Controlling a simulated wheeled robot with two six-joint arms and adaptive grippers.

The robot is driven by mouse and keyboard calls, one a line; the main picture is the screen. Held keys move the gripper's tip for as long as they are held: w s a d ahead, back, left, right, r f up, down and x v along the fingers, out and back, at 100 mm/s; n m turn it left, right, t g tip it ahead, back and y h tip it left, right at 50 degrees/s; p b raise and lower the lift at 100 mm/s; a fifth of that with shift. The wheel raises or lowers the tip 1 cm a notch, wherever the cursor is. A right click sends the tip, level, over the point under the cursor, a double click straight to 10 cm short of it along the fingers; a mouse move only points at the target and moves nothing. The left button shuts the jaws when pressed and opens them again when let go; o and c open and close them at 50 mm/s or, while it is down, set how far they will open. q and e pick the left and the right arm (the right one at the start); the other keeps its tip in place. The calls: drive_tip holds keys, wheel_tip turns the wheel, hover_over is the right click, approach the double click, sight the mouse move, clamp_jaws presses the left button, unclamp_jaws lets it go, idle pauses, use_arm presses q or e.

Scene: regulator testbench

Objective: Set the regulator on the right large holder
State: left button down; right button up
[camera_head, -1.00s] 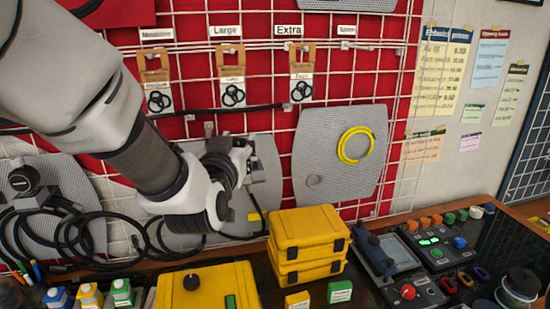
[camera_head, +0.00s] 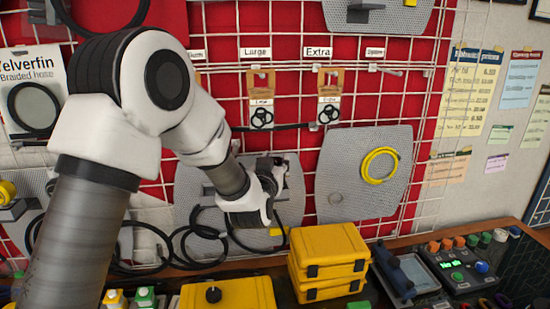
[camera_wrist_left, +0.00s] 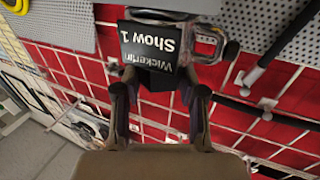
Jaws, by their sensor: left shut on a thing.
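My left gripper (camera_wrist_left: 160,97) is shut on a black block with white lettering, which looks like the regulator (camera_wrist_left: 158,52). Both fingers press its near end in the left wrist view. A metal loop shows at its right side there. In the head view my left gripper (camera_head: 276,178) is in front of the middle grey perforated panel (camera_head: 292,215), and the regulator is mostly hidden by the gripper. I cannot tell whether it touches the panel. I cannot identify the right large holder for certain. My right gripper is not in view.
A right panel (camera_head: 392,208) carries a coiled yellow hose (camera_head: 380,165). Packaged rings hang under the "Large" (camera_head: 256,52) and "Extra" (camera_head: 318,52) labels. Yellow cases (camera_head: 330,245) stand below. Black cable loops (camera_head: 185,250) hang beside the gripper on the left.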

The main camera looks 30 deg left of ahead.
use_arm(q)
drive_tip(key=c, duration=0.7)
unclamp_jaws()
drive_tip(key=shift+s+a, duration=0.15)
drive_tip(key=shift+s, duration=0.05)
drive_tip(key=shift+o, duration=0.2)
drive_tip(key=shift+r, duration=0.1)
drive_tip(key=shift+s+d, duration=0.15)
drive_tip(key=shift+d, duration=0.05)
drive_tip(key=b+v, duration=0.4)
drive_tip(key=v, duration=0.7)
drive_tip(key=shift+s, duration=0.35)
